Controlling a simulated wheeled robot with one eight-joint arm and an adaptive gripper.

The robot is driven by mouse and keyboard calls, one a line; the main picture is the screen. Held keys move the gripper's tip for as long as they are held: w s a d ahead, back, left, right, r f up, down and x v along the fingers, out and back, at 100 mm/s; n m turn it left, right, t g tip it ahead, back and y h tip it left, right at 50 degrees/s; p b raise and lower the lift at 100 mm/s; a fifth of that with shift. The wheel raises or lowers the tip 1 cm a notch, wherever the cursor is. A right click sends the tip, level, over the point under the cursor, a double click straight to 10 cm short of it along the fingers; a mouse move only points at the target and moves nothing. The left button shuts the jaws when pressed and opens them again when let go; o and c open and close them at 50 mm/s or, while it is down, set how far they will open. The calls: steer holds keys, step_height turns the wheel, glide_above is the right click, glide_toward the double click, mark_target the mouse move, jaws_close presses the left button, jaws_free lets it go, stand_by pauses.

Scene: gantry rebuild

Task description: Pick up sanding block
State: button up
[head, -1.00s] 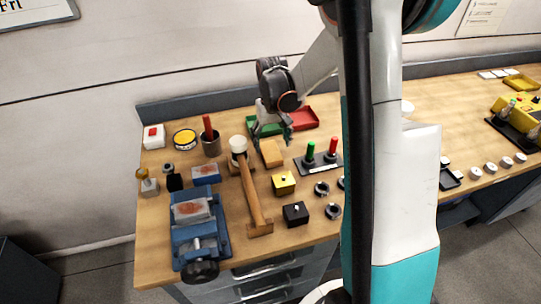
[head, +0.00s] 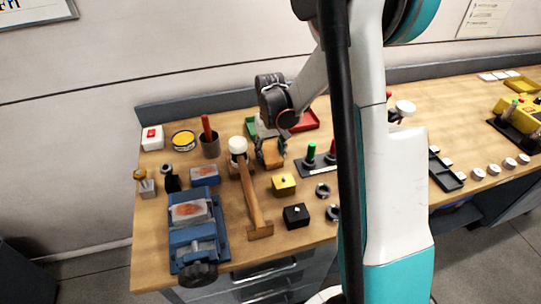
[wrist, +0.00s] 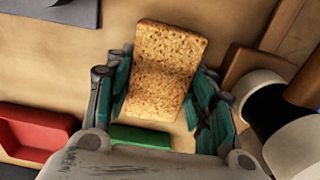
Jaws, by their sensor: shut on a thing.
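The sanding block is a tan, grainy rectangular block (wrist: 163,65) in the middle of the wrist view. In the head view the block (head: 271,153) is partly covered by my gripper (head: 269,152), between the mallet and the green-and-red handled piece. In the wrist view my gripper (wrist: 164,92) has its teal-padded fingers on both sides of the block, shut on it. I cannot tell whether the block is clear of the bench top.
A mallet (head: 252,190) lies just left of the block. A red tray (head: 303,121) and a green tray (head: 251,125) sit behind it. A yellow cube (head: 284,184) and a black cube (head: 296,215) stand in front. A blue vise (head: 196,238) is at front left.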

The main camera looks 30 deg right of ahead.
mark_target(270, 152)
step_height(270, 152, up, 20)
steer(key=p, duration=0.5)
stand_by(0.3)
steer(key=shift+o, duration=0.7)
